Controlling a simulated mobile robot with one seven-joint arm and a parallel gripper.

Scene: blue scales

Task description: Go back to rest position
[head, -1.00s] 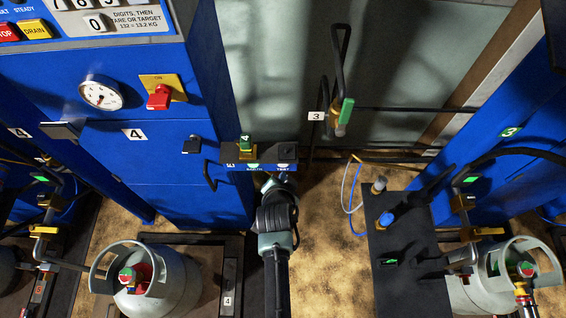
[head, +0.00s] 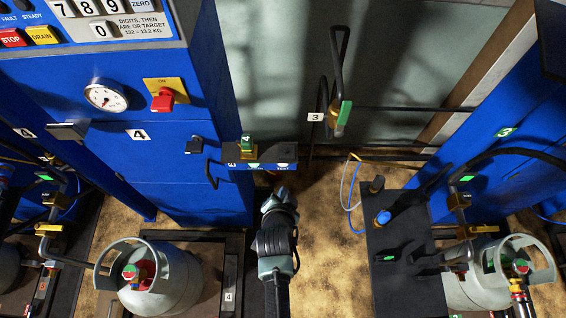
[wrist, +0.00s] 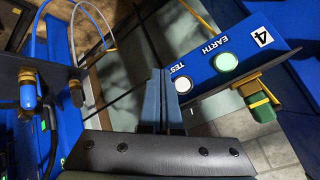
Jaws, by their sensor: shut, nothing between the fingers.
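My gripper (wrist: 160,102) shows in the wrist view with its two blue-grey fingers pressed together, empty. In the head view my gripper (head: 282,192) is at the end of my dark arm, low in the middle, just below the blue panel (head: 262,165) with the EARTH and TEST lights. The wrist view shows that panel (wrist: 246,68) just right of the fingers, with a white TEST light (wrist: 183,85) and a pale green EARTH light (wrist: 226,62). The fingers look apart from it, though the gap is hard to judge.
A blue cabinet (head: 190,190) marked 4 stands at left, with a gas cylinder (head: 165,283) on a scale below it. A black bench (head: 400,265) with a blue-capped fitting (head: 383,218) and another cylinder (head: 480,290) are at right. Sandy floor (head: 325,255) lies open between.

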